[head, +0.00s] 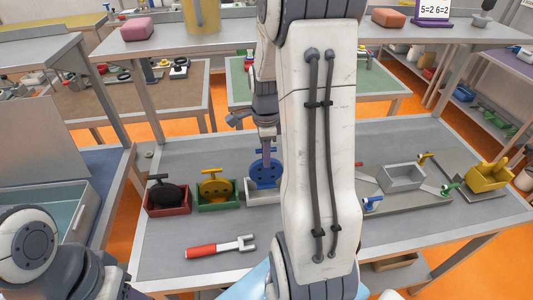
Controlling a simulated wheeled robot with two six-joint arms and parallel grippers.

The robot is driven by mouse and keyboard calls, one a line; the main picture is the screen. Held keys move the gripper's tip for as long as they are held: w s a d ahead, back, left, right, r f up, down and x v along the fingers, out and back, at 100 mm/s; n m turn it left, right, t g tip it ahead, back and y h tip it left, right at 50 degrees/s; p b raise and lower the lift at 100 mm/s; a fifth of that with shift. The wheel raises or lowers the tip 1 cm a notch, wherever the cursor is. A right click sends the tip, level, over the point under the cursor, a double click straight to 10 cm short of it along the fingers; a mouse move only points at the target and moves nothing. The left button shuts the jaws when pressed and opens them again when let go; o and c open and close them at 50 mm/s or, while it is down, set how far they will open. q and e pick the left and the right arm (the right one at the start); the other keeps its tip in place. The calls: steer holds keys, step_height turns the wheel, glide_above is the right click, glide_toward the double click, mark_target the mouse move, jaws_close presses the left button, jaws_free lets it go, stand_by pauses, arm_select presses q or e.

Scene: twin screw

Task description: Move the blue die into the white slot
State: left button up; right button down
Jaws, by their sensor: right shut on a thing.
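The blue die (267,174) is a round disc with a handle on top, seen upright at the white slot (262,191). Its lower edge meets or overlaps the slot's rim; I cannot tell if it is seated or just above. My right gripper (266,145) points down from above and is shut on the blue die's top handle. My right arm's large white link hides the right side of the die and slot. My left gripper is out of view; only part of my left arm shows at the lower left.
Left of the white slot stand a green holder (218,201) with a yellow die (215,187) and a red holder (168,206) with a black die (166,192). A red-handled tool (220,247) lies in front. A grey fixture (403,177) and yellow block (489,177) stand right.

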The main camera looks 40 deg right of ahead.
steer(key=b, duration=0.3)
glide_above(266, 182)
steer(key=shift+w+d+f, duration=0.15)
steer(key=shift+w+f, duration=0.05)
steer(key=shift+f, duration=0.9)
steer(key=shift+w+d+f, duration=0.1)
steer(key=shift+w+f, duration=0.05)
steer(key=shift+f, duration=0.9)
steer(key=shift+f+b, duration=0.3)
steer(key=shift+f, duration=0.35)
steer(key=c, duration=0.7)
jaws_free()
step_height(266, 182, up, 11)
steer(key=shift+s+f+b, duration=0.1)
steer(key=shift+f+b, duration=0.1)
steer(key=shift+b, duration=0.15)
steer(key=shift+a, duration=0.15)
